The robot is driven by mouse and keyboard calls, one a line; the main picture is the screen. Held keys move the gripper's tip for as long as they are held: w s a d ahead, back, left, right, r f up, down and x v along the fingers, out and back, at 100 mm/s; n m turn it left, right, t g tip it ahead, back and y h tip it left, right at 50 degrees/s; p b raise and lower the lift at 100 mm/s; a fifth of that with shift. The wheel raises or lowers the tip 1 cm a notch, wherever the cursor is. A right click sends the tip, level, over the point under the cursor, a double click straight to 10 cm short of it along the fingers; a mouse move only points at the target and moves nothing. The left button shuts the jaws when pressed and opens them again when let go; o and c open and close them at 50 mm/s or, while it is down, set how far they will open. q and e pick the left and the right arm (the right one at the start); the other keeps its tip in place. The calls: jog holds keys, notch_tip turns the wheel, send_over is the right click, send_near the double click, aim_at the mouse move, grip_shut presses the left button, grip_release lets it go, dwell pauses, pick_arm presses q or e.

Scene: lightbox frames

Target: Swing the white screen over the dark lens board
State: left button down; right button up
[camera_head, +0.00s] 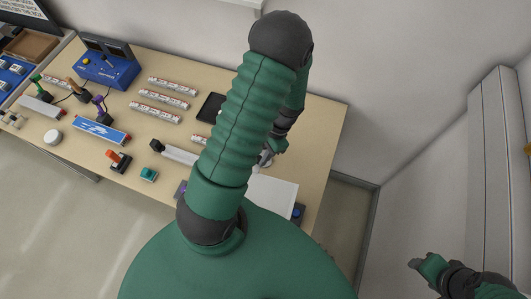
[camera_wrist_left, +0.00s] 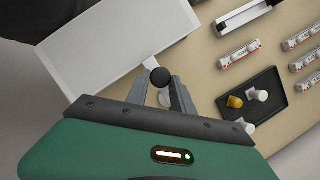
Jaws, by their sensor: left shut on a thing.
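The white screen (camera_head: 272,197) lies as a pale flat panel at the table's right front, partly hidden by my left arm. It also shows as a large white panel in the left wrist view (camera_wrist_left: 110,45). My left gripper (camera_wrist_left: 161,88) is shut around a black round knob (camera_wrist_left: 160,76) at the screen's near edge; in the head view the gripper (camera_head: 266,156) is small and partly behind the arm. I cannot make out the dark lens board. My right gripper (camera_head: 418,264) is at the lower right, away from the table; its jaws are too small to judge.
A black tray (camera_wrist_left: 262,86) with a yellow piece and white pieces lies beside the left gripper. Several white-and-red tubes (camera_head: 160,98), a blue device (camera_head: 107,64) and small tools stand on the table (camera_head: 325,115). A wall bounds the back and right.

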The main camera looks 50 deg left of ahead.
pick_arm(q)
jog(key=shift+s+a+m, duration=0.1)
jog(key=shift+s+m, duration=0.3)
jog(key=c, duration=1.3)
grip_release()
jog(key=shift+o, duration=1)
jog(key=shift+a, duration=0.2)
